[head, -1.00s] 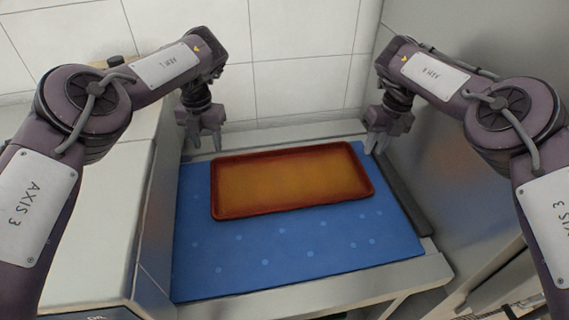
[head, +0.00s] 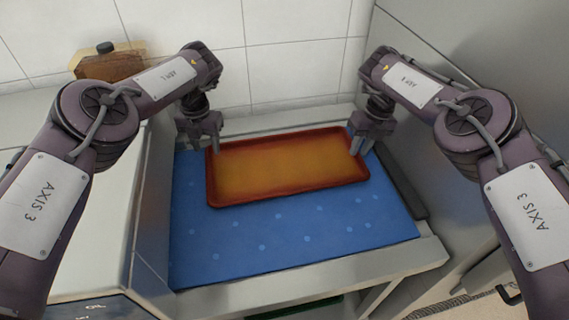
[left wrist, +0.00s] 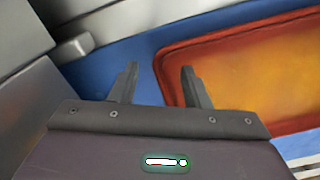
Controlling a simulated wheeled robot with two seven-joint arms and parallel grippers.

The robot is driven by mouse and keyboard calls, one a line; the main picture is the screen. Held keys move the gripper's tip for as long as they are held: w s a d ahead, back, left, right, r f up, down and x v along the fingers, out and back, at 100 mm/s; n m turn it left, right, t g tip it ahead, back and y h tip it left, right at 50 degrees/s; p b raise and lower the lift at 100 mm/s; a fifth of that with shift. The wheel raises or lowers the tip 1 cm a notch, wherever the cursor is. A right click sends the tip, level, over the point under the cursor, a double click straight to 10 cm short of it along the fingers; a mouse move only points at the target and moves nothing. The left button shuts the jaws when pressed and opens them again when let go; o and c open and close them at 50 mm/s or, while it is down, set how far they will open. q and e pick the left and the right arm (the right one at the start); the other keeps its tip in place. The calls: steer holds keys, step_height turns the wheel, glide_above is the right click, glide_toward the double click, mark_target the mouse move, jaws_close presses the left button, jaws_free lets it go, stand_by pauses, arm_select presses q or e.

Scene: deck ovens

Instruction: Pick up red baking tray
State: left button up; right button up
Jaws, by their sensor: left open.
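The red baking tray (head: 290,199), with a red rim and an orange-brown inside, lies flat on a blue mat (head: 300,245). My left gripper (head: 207,148) is open at the tray's left end. In the left wrist view, the tray's rim (left wrist: 163,78) shows between the two spread fingers (left wrist: 160,82), one over the mat and one over the tray. My right gripper (head: 361,152) is at the tray's right end with its fingers apart, near the rim. I cannot tell whether either gripper touches the tray.
A pale counter or oven body (head: 90,225) stands on the left, and a grey metal panel (head: 440,150) rises close on the right. A white tiled wall (head: 290,50) is behind. The front part of the mat is clear.

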arm_select(q)
steer(key=shift+f, duration=0.55)
arm_select(e)
steer(key=shift+a+f, duration=0.1)
steer(key=shift+f, duration=0.45)
arm_select(q)
steer(key=c, duration=0.4)
arm_select(e)
steer(key=c, duration=0.4)
arm_select(q)
jaws_close()
arm_select(e)
jaws_close()
arm_select(q)
steer(key=shift+r, duration=0.1)
arm_select(e)
steer(key=shift+r, duration=0.1)
